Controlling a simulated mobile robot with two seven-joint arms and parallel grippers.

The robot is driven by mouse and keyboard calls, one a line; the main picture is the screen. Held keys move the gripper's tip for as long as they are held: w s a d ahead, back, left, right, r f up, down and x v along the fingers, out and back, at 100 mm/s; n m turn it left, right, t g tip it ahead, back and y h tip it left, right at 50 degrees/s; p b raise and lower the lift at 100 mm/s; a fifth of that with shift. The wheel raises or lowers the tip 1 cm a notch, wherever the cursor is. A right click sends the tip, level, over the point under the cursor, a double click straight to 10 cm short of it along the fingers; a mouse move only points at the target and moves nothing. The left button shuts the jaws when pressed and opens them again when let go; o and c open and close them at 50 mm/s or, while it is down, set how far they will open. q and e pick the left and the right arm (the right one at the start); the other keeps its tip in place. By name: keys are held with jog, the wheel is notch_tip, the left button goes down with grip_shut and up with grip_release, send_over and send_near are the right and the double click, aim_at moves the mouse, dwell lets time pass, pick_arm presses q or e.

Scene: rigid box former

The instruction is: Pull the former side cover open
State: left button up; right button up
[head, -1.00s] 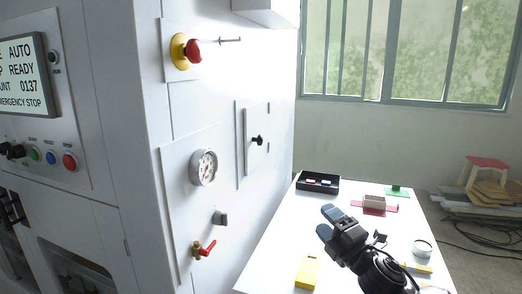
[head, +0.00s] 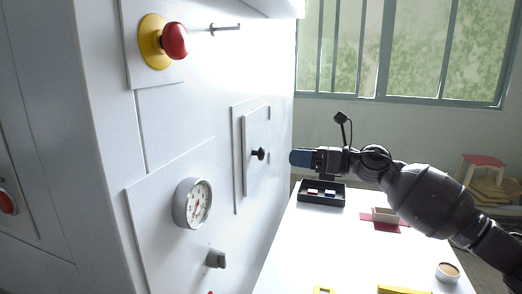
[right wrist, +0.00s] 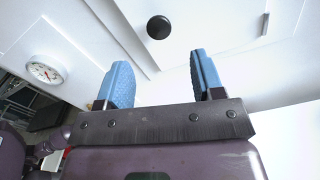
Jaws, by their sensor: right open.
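The side cover (head: 251,178) is a pale raised panel on the side wall of the white machine. It looks closed, flush in its frame. A black round knob (head: 258,154) stands out from it. My right gripper (head: 296,157) is to the right of the knob at about its height, pointing left, with a gap between them. In the right wrist view its two blue fingers (right wrist: 160,80) are apart with nothing between them. The knob (right wrist: 159,27) shows beyond the fingertips there, apart from them. My left gripper is not in view.
A red and yellow emergency button (head: 165,42), a hook rod (head: 222,29), a gauge (head: 193,203) and a grey knob (head: 215,259) project from the same wall. The white table (head: 310,250) below carries a black tray (head: 321,203), a red mat with a box and a cup (head: 447,271).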

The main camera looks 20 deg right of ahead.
aim_at(265, 152)
jog(key=p+x, duration=0.1)
jog(key=x, duration=0.7)
jog(key=shift+a+r, duration=0.1)
jog(key=shift+r, duration=0.05)
jog(key=shift+w+a+p, duration=0.35)
jog(key=shift+w+a, duration=0.05)
jog(key=shift+a, duration=0.15)
grip_shut()
